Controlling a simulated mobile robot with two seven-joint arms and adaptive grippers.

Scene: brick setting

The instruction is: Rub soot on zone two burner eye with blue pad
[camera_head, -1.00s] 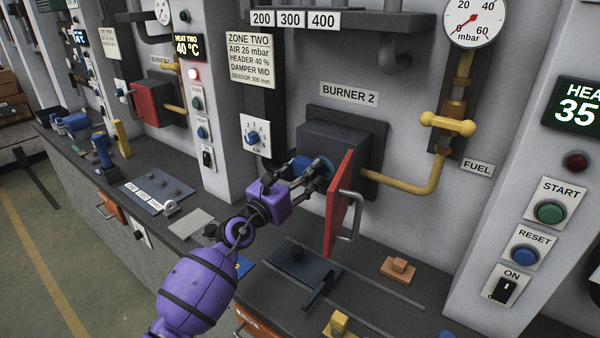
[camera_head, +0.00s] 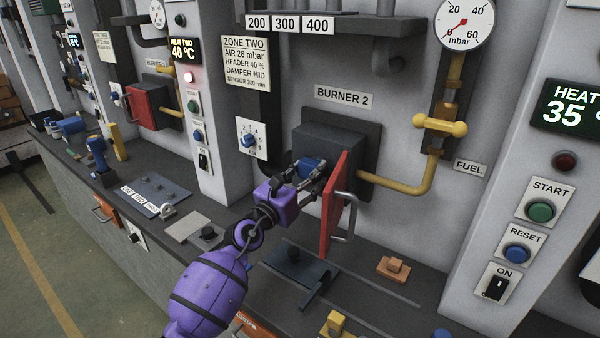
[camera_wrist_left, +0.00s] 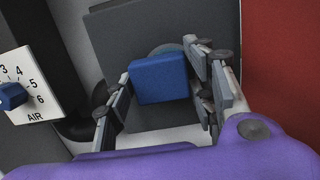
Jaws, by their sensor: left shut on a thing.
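My left gripper (camera_head: 309,174) is shut on the blue pad (camera_head: 312,167) and holds it at the front of the burner 2 box (camera_head: 342,145). In the left wrist view the blue pad (camera_wrist_left: 158,79) sits between the fingers. Behind it, the rim of the round grey-blue burner eye (camera_wrist_left: 165,49) shows above the pad; the pad hides most of the eye. I cannot tell whether the pad touches the eye, and no soot can be made out. My right gripper is not in view.
The red burner door (camera_head: 333,207) stands open close to the right of my gripper, with a metal handle (camera_head: 352,224). A yellow fuel pipe (camera_head: 405,188) runs right of the box. The counter below holds a dark plate (camera_head: 290,262) and an orange block (camera_head: 393,268).

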